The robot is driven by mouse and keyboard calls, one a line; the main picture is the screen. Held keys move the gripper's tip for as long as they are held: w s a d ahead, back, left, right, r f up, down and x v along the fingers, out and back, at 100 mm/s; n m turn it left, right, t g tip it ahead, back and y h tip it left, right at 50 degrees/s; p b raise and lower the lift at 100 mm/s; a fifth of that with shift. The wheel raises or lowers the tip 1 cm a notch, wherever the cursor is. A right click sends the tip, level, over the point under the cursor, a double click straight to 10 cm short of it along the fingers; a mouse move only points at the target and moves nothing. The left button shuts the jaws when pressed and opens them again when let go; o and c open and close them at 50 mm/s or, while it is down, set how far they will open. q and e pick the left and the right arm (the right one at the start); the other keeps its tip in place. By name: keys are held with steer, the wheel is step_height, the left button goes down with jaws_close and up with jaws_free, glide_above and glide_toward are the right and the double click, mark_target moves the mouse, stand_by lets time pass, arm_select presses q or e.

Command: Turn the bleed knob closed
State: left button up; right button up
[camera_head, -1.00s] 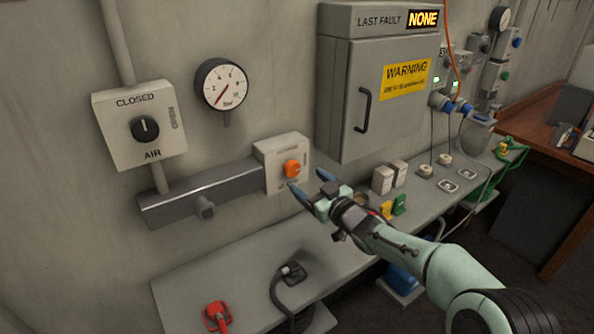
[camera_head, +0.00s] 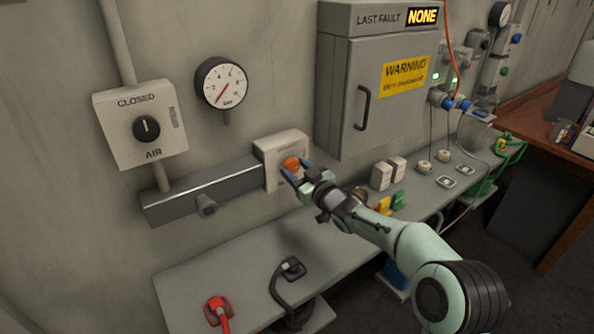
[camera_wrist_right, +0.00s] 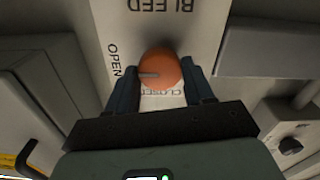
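The orange bleed knob (camera_head: 291,164) sits on a pale plate (camera_head: 272,147) at the right end of a grey bar on the wall. In the right wrist view the knob (camera_wrist_right: 162,66) has a grey mark on its left side, toward the word OPEN; CLOSED is below it and BLEED above, upside down. My right gripper (camera_head: 298,171) is at the knob. Its fingers (camera_wrist_right: 165,88) are open, one on each side of the knob, with small gaps visible; firm contact cannot be seen. The fingers partly hide the knob in the head view. My left gripper is not in view.
An AIR dial box (camera_head: 143,125) and a round gauge (camera_head: 222,83) are on the wall to the left. A grey cabinet (camera_head: 340,90) projects at the right. A bench (camera_head: 230,270) below holds a red plug (camera_head: 217,308) and a black plug (camera_head: 292,268).

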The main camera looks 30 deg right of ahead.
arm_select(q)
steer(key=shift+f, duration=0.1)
arm_select(e)
steer(key=n+b, duration=0.3)
steer(key=shift+f+n, duration=0.15)
steer(key=shift+n, duration=0.15)
steer(key=n+b, duration=0.3)
steer(key=n, duration=0.1)
steer(key=shift+n, duration=0.4)
steer(key=n+b, duration=0.2)
steer(key=n, duration=0.3)
steer(key=shift+b, duration=0.3)
arm_select(q)
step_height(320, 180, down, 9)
steer(key=b, duration=0.1)
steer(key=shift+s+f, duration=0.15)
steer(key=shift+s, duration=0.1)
arm_select(e)
steer(key=shift+n, duration=2.1)
arm_select(q)
steer(key=shift+b, duration=0.35)
arm_select(e)
steer(key=shift+n, duration=0.3)
steer(key=o, duration=1)
steer(key=shift+o, duration=0.2)
